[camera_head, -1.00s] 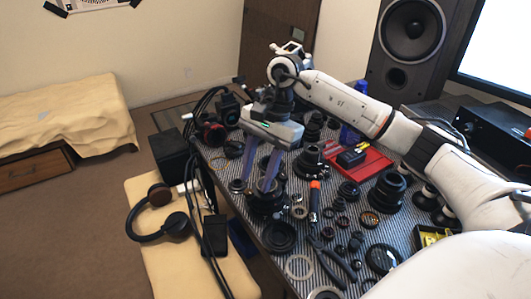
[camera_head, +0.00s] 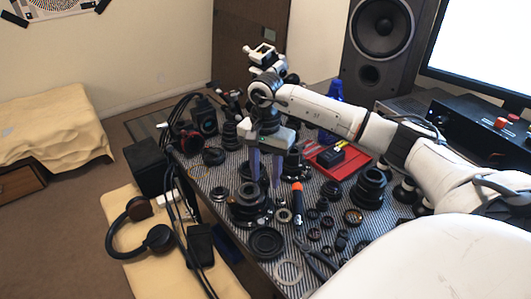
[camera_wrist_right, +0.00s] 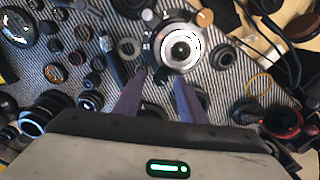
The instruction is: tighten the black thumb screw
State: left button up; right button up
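A black lens assembly (camera_head: 249,204) stands near the left edge of the striped table. In the right wrist view, its bright ring-shaped centre (camera_wrist_right: 180,48) shows from above. A small dark knob (camera_wrist_right: 160,77) at its rim, between my fingertips, looks like the black thumb screw, but it is too small to be sure. My right gripper (camera_head: 266,182) points down just behind the lens assembly. Its two purple fingers (camera_wrist_right: 161,82) are apart, with nothing clearly held between them. I cannot tell whether they touch the knob. My left gripper is not in view.
An orange-handled screwdriver (camera_head: 297,198) lies right of the lens assembly. A black ring (camera_head: 266,243) lies in front of it. A red tray (camera_head: 346,169) and a black lens barrel (camera_head: 369,187) are further right. Many small parts crowd the striped mat.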

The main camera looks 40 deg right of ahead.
jog(key=shift+f, duration=0.1)
grip_shut()
jog(key=shift+m, duration=1.1)
jog(key=m, duration=0.5)
jog(key=shift+p, duration=0.35)
jog(key=m, duration=0.4)
jog(key=shift+m+p, duration=0.35)
jog(key=shift+m, duration=0.95)
